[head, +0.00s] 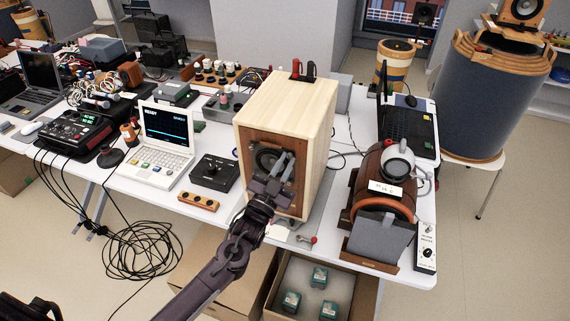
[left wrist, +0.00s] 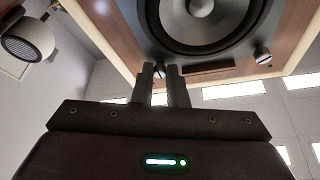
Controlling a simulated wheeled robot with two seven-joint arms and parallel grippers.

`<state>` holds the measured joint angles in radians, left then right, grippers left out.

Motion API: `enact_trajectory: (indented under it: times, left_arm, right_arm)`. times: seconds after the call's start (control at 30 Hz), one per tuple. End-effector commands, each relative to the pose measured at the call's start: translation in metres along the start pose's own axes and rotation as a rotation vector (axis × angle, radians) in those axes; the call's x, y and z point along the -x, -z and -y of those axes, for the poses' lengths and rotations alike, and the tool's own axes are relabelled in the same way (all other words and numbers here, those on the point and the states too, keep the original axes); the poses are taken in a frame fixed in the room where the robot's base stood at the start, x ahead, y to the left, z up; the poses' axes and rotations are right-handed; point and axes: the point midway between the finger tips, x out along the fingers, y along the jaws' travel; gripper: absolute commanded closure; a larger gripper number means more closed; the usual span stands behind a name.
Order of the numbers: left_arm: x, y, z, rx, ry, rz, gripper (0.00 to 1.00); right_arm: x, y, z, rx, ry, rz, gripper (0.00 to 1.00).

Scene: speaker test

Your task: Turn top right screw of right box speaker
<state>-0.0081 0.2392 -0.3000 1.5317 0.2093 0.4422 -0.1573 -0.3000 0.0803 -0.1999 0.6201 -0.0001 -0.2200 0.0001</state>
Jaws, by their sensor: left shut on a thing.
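A pale wooden box speaker (head: 285,105) stands upright on the table, with a brown front panel and a dark round driver. Its panel and grey cone (left wrist: 205,20) fill the top of the left wrist view. My left gripper (head: 285,160) is in front of the panel, at the driver's upper right in the head view. Its two narrow fingers are shut on a silver screw (left wrist: 160,73), which shows between the tips. A second screw (left wrist: 262,55) sits free on the panel to the right in the left wrist view. The fingers hide the held screw in the head view.
A brown barrel-shaped device (head: 370,175) with a white ball on top stands right of the speaker. A black box (head: 214,173) and a small white laptop (head: 166,140) stand left. Below the table is an open crate (head: 365,295) with teal-topped boxes.

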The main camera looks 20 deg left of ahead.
Motion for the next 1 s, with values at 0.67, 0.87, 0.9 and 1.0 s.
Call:
enact_trajectory:
  times: [0.67,0.87,0.9,1.0]
  left_arm:
    - [-0.001,0.003,0.008,-0.549,-0.229,-0.001,1.00]
    - [-0.002,0.005,0.009,-0.724,-0.303,-0.002,1.00]
    - [-0.002,0.005,0.009,-0.760,-0.318,-0.002,1.00]
    - [-0.002,0.005,0.010,-0.848,-0.353,-0.001,1.00]
  right_arm:
    - [0.017,0.002,0.000,0.000,0.001,0.000,0.54]
    - [0.024,0.002,0.000,0.000,0.001,0.000,0.54]
    - [0.025,0.002,0.000,0.000,0.001,0.000,0.54]
    - [0.028,0.003,0.000,0.000,0.001,0.000,0.54]
